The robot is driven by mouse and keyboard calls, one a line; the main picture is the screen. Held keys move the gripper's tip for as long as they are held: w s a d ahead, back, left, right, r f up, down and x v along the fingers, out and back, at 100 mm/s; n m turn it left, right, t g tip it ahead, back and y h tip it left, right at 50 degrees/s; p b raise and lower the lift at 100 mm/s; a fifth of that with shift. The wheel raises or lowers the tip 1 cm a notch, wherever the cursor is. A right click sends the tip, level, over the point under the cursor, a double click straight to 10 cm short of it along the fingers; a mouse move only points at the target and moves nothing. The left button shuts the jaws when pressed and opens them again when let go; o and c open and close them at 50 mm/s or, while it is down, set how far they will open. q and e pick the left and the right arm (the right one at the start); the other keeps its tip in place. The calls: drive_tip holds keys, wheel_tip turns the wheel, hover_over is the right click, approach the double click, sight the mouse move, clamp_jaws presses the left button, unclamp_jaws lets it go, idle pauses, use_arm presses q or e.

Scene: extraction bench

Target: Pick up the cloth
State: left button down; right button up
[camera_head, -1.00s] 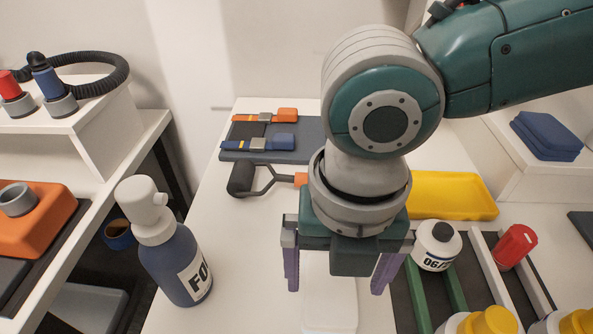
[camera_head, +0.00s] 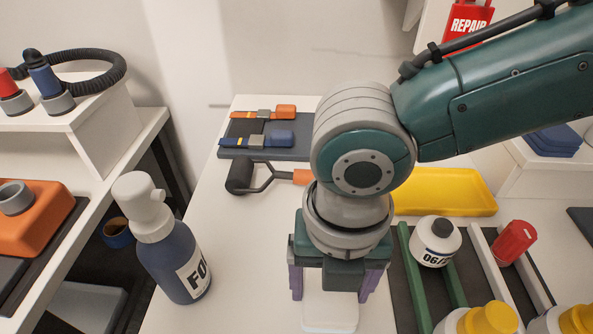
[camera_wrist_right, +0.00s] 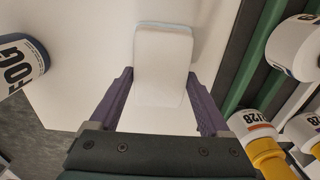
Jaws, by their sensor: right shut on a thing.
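The white folded cloth (camera_head: 330,315) lies on the white bench top near the front edge of the head view. It also shows in the right wrist view (camera_wrist_right: 162,75) as a pale rounded block with a faint bluish far edge. My right gripper (camera_head: 331,297) points down over it. Its two purple fingers stand on either side of the cloth and are shut on it. In the right wrist view, my right gripper (camera_wrist_right: 160,78) has its fingertips against the cloth's sides. The cloth seems to rest on the bench still. My left gripper is out of view.
A blue FOG spray bottle (camera_head: 172,255) stands to the left. A dark rack with green rails (camera_head: 440,262) and several bottles is close on the right. A yellow tray (camera_head: 450,192), a roller (camera_head: 240,175) and a grey board (camera_head: 235,150) lie behind. Bench between bottle and gripper is clear.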

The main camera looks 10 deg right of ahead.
drive_tip(key=c, duration=0.3)
drive_tip(key=shift+c, duration=0.2)
drive_tip(key=shift+r, duration=0.2)
wheel_tip(320, 180, up, 20)
drive_tip(key=p, duration=0.1)
drive_tip(key=shift+f, duration=0.15)
drive_tip(key=o, duration=0.8)
drive_tip(key=c, duration=0.6)
